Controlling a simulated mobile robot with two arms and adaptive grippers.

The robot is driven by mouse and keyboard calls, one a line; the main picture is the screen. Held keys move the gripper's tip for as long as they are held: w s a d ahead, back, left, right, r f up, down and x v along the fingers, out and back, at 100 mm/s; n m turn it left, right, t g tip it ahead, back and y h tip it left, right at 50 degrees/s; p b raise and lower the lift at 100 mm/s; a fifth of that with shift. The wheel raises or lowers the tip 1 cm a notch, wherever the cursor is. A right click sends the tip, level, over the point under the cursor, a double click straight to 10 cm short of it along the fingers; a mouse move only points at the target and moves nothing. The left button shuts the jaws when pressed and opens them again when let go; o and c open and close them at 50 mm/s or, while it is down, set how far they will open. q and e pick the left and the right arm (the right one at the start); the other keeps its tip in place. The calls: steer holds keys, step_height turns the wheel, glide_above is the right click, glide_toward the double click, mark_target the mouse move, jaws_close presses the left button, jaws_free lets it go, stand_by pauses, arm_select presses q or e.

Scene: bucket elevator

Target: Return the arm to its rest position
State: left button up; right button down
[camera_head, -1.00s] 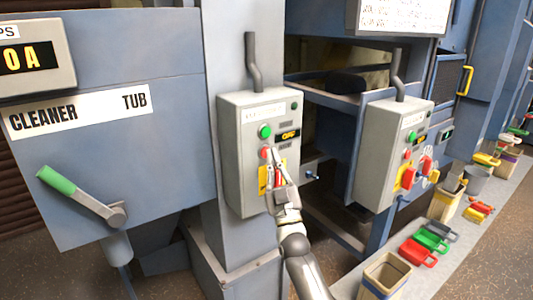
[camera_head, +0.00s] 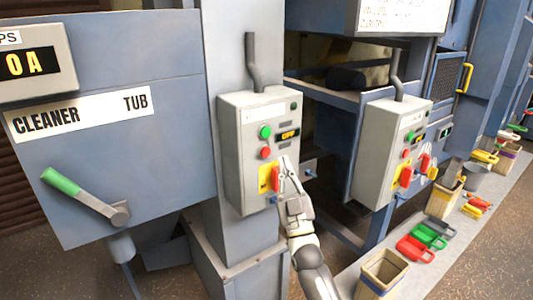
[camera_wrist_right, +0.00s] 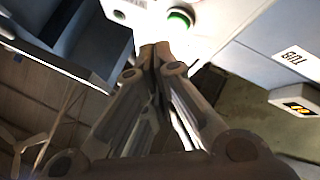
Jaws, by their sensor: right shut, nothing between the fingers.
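My right gripper (camera_head: 285,162) is in front of the nearer grey control box (camera_head: 230,130), beside its red and yellow switch (camera_head: 268,178). The gripper is shut and empty; its closed fingertips (camera_wrist_right: 155,50) also show in the right wrist view. The box carries a green button (camera_head: 265,132), a red button (camera_head: 265,152) and a small display reading OFF (camera_head: 288,135). I cannot tell whether the fingertips touch the box. In the right wrist view a green button (camera_wrist_right: 180,18) is just beyond the fingertips. My left gripper is out of view.
A second control box (camera_head: 385,150) stands to the right. A green-handled lever (camera_head: 85,197) is on the cleaner tub panel (camera_head: 110,60). Bins (camera_head: 384,272) and coloured scoops (camera_head: 415,248) line the ledge at lower right. The dark floor (camera_head: 490,255) at far right is clear.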

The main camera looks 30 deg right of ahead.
stand_by(0.3)
